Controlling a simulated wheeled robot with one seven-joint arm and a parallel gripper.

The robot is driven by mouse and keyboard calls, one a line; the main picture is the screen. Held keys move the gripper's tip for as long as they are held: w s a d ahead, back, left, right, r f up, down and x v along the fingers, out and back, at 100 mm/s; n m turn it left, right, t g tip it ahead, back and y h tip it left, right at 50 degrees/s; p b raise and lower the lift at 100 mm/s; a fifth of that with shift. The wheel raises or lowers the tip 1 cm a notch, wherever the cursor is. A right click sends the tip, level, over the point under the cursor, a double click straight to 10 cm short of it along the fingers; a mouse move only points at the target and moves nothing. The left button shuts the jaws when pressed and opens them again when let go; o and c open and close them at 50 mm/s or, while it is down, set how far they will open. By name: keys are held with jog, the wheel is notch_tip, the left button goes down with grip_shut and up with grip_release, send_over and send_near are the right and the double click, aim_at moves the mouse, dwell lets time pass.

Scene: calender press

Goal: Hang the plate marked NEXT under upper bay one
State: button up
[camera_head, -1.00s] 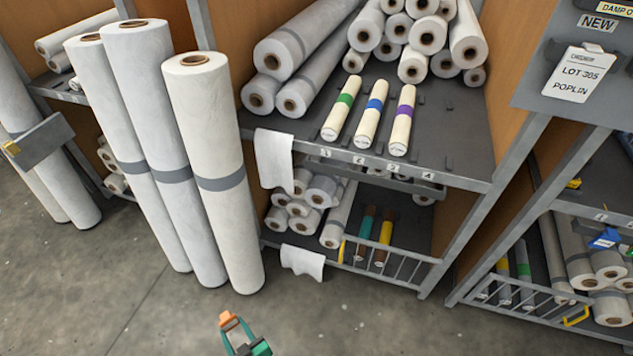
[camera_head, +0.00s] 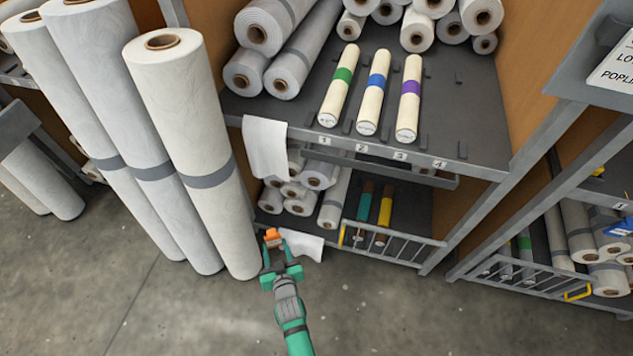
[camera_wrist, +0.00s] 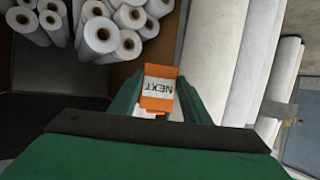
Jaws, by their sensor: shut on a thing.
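My gripper (camera_head: 277,262) is green and shut on a small orange plate (camera_head: 272,238), which stands up from its fingertips. In the wrist view the plate (camera_wrist: 157,92) shows a white face reading NEXT, upside down, between the two green fingers. Upper bay one is marked by a "1" label (camera_head: 325,142) on the front edge of the upper shelf. A cream roll with a green band (camera_head: 343,76) lies in that bay. The gripper and plate are below and left of the label, apart from the shelf edge, near the lower hanging cloth.
Blue-banded (camera_head: 376,82) and purple-banded (camera_head: 409,88) rolls lie in bays two and three; bay four is bare at the front. Tall upright rolls (camera_head: 185,120) stand close on the left. A white cloth (camera_head: 265,148) hangs left of label one. A lower rail (camera_head: 395,246) juts forward.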

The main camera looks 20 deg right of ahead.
jog(key=w+d+r+m+g+h, duration=0.1)
jog(key=d+r+m+h, duration=0.1)
jog(key=d+r, duration=0.45)
jog(key=w+d+r+m+g+h, duration=0.1)
jog(key=w+d+r+m+h, duration=0.15)
jog(key=r, duration=0.75)
jog(key=w+d+r+m+g+h, duration=0.1)
jog(key=d+r+m+h, duration=0.1)
jog(key=d+r, duration=0.45)
jog(key=w+d, duration=0.3)
jog(key=w, duration=0.3)
jog(key=shift+w+f, duration=0.15)
jog(key=shift+f, duration=0.3)
jog(key=o, duration=1.2)
